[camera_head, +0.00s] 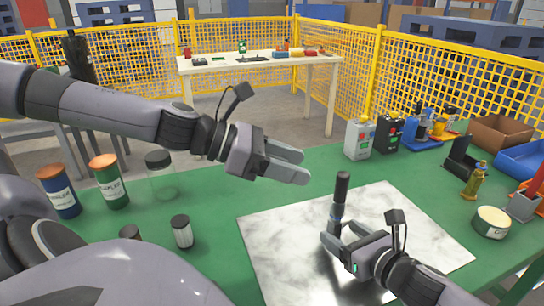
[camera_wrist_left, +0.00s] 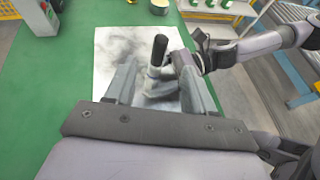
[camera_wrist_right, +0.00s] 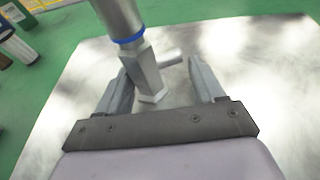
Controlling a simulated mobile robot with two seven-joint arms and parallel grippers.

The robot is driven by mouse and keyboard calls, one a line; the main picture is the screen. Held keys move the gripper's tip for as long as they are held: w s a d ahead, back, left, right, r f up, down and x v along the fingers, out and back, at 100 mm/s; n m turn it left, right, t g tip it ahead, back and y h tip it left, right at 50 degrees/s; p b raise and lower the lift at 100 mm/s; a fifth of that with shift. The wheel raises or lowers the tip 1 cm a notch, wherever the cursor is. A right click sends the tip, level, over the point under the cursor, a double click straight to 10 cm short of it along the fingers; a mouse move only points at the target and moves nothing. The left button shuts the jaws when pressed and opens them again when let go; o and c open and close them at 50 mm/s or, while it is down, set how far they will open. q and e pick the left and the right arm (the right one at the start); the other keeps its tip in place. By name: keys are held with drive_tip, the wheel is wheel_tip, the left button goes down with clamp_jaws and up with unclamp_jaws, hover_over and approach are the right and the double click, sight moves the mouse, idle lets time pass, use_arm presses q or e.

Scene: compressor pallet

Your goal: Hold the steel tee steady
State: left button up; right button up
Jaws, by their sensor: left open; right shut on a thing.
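The steel tee (camera_wrist_right: 148,75) stands upright on the metal plate (camera_head: 285,255), with a short side branch (camera_wrist_right: 170,57) pointing right in the right wrist view. A grey rod with a blue ring (camera_wrist_right: 125,28) rises from its top, ending in a black handle (camera_head: 342,187). My right gripper (camera_head: 341,236) is shut on the tee low over the plate; its fingers partly hide the tee in the head view. My left gripper (camera_head: 298,163) is open and empty, above and left of the black handle. The handle also shows in the left wrist view (camera_wrist_left: 158,50), beyond the left fingers.
Orange-topped canisters (camera_head: 109,180), a glass jar (camera_head: 162,176) and a small dark-capped jar (camera_head: 181,231) stand on the left of the green table. A yellow bottle (camera_head: 474,180), a round tin (camera_head: 491,222) and bins (camera_head: 500,133) stand at the right. The plate's left part is clear.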

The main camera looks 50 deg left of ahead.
use_arm(q)
drive_tip(key=shift+v, duration=1.65)
use_arm(e)
drive_tip(key=o, duration=0.9)
